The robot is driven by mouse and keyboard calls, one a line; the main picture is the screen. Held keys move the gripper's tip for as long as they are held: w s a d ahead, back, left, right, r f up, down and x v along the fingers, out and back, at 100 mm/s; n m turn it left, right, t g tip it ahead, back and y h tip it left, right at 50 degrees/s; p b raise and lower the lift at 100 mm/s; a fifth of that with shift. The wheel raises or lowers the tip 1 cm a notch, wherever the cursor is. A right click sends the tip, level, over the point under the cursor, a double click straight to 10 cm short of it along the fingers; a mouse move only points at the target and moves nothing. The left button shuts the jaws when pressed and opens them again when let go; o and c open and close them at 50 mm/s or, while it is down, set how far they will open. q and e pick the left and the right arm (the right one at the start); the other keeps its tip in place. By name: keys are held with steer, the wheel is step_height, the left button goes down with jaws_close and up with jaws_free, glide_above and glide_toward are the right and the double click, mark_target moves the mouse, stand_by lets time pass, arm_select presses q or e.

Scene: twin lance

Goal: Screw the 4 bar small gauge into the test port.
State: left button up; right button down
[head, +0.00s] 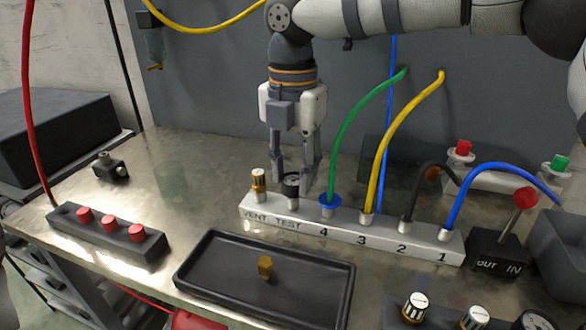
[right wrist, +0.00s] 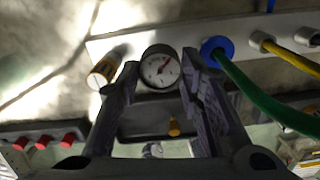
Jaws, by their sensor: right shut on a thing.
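The small gauge (head: 291,184) has a black body and stands over the TEST position of the white manifold block (head: 290,227). Its round white dial with a red needle shows in the right wrist view (right wrist: 160,67); its range cannot be read. My right gripper (head: 294,178) points down from above and is shut on the gauge, one finger on each side of it. The fingers also show in the right wrist view (right wrist: 160,75). The test port is hidden under the gauge, so I cannot tell how far the thread is engaged. My left gripper is not in view.
A brass-and-white valve (head: 259,182) stands at VENT, close left of the gauge. Green (head: 345,120), yellow (head: 402,125), black and blue hoses rise from ports 4 to 1. A black tray (head: 215,290) in front holds a brass fitting (head: 265,268). A red-button box (head: 108,233) lies left.

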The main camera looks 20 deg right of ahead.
steer(key=m, duration=0.5)
steer(key=shift+w+d+m, duration=0.1)
steer(key=shift+m, duration=0.3)
steer(key=c, duration=1.4)
jaws_free()
steer(key=shift+m, duration=0.3)
steer(key=o, duration=0.6)
